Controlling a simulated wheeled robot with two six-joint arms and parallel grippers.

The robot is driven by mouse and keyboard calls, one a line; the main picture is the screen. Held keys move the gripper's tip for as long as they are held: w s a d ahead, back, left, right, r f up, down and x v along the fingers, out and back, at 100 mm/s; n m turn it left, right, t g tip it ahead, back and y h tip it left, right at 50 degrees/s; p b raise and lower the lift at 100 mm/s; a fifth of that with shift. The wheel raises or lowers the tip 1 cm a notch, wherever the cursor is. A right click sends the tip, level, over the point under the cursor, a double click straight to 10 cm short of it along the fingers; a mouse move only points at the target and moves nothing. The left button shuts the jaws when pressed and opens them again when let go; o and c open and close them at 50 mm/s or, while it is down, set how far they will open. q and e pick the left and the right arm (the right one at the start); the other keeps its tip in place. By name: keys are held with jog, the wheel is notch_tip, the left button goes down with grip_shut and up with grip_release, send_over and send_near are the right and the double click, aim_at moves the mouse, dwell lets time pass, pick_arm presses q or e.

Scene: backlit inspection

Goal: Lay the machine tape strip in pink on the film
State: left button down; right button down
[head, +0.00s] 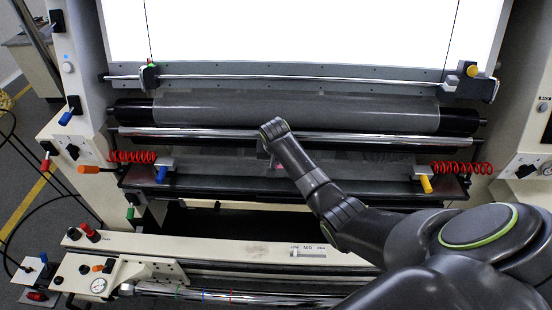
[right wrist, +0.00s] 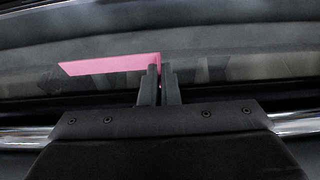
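The pink tape strip (right wrist: 110,65) shows in the right wrist view, stretching left from my right gripper's fingertips (right wrist: 159,70). The fingers are close together, with a sliver of pink between them, so the gripper is shut on the strip's right end. In the head view my right gripper (head: 264,152) is mostly hidden by its own wrist, over the middle of the machine just below the chrome bar. Only a faint trace of pink shows beside it. The grey film (head: 300,108) spans the wide roller. I cannot tell whether the strip touches the film. My left gripper is not in view.
A chrome bar (head: 375,138) crosses in front of the film roller. Red coiled hoses (head: 132,156) sit at both sides, with a blue knob (head: 162,174) and a yellow knob (head: 426,184) nearby. A bright white panel (head: 300,30) stands behind. A cream rail (head: 215,246) runs along the front.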

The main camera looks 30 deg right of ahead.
jog(key=shift+f+b, duration=1.85)
jog(key=shift+f, duration=1.05)
jog(key=shift+f, duration=0.15)
jog(key=shift+f+b, duration=0.75)
jog(key=shift+f, duration=0.25)
jog(key=c, duration=1.6)
grip_release()
jog(key=shift+r, duration=0.1)
jog(key=b+v, duration=0.1)
jog(key=v, duration=1.6)
jog(key=shift+s+r+b, duration=0.1)
jog(key=shift+b, duration=0.2)
